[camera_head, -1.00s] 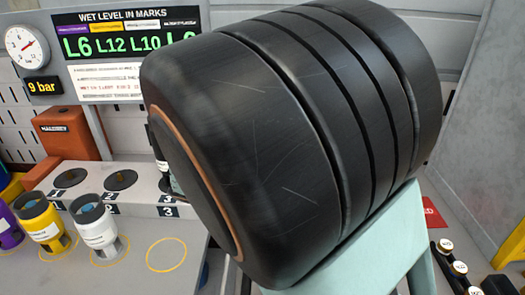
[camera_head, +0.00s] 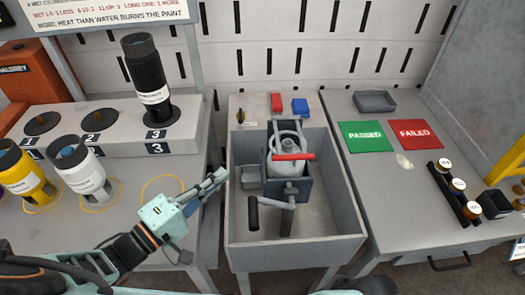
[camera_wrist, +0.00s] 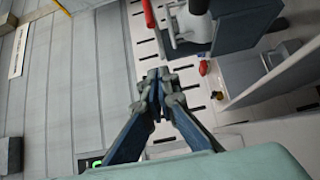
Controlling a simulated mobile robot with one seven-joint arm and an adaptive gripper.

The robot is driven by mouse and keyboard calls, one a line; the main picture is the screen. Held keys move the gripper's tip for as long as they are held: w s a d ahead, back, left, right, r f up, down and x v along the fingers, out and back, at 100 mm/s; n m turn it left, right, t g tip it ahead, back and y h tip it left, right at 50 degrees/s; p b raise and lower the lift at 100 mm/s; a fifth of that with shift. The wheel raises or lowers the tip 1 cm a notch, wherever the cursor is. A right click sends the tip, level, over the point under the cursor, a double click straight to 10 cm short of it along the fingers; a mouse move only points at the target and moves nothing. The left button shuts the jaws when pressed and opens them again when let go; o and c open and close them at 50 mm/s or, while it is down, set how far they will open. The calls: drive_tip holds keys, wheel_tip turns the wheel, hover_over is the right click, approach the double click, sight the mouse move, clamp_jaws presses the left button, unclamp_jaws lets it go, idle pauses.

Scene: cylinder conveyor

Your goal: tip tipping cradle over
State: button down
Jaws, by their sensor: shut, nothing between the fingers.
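The tipping cradle (camera_head: 303,190) is a dark blue-grey holder inside a grey open sink (camera_head: 335,215) in the middle. It holds a grey, rounded vessel (camera_head: 287,165), upright, with a ring on top and a red bar (camera_head: 293,157) across it. A black handle (camera_head: 253,213) stands at its front left. My gripper (camera_head: 220,178) is left of the sink, its shut fingers pointing toward the sink's left rim, empty and apart from the cradle. In the wrist view my shut fingertips (camera_wrist: 155,76) are in front; the grey vessel (camera_wrist: 192,25) is above right.
A white cup (camera_head: 85,175), a yellow cup (camera_head: 22,175) and a black cylinder (camera_head: 148,75) stand on the left bench. Red and blue blocks (camera_head: 300,106) lie behind the sink. The right table has green and red mats (camera_head: 415,133), a grey tray (camera_head: 375,101) and a rack of small capped items (camera_head: 455,190).

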drive_tip(key=s+d+x, duration=0.2)
drive_tip(key=x, duration=1.1)
